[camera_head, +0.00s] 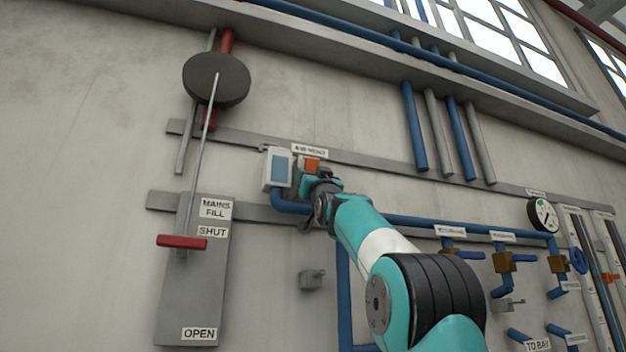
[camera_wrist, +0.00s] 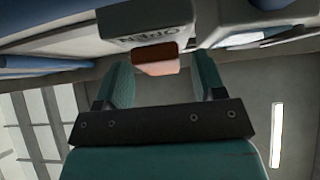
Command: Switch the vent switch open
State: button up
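The vent switch is a small unit under the "AIR VENT" label (camera_head: 310,150) on the wall. Its orange-red handle (camera_head: 312,165) shows just above my gripper (camera_head: 318,184) in the head view. In the wrist view the handle (camera_wrist: 155,61) lies in the gap between the two teal fingers of my gripper (camera_wrist: 162,66), closer to the left finger. The fingers are apart, with a gap visible on the right side of the handle. An upside-down "OPEN" marking (camera_wrist: 152,37) shows on the grey housing behind the handle. Contact between fingers and handle cannot be told.
A grey-blue box (camera_head: 278,168) sits just left of the switch. A blue pipe (camera_head: 400,221) runs below it. A mains fill lever with a red handle (camera_head: 182,242) stands on a plate further left. Valves and a gauge (camera_head: 543,214) are at right.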

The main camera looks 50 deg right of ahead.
jog(key=b+v, duration=1.3)
jog(key=v, duration=0.4)
jog(key=shift+f, duration=0.2)
jog(key=shift+s+a, duration=0.1)
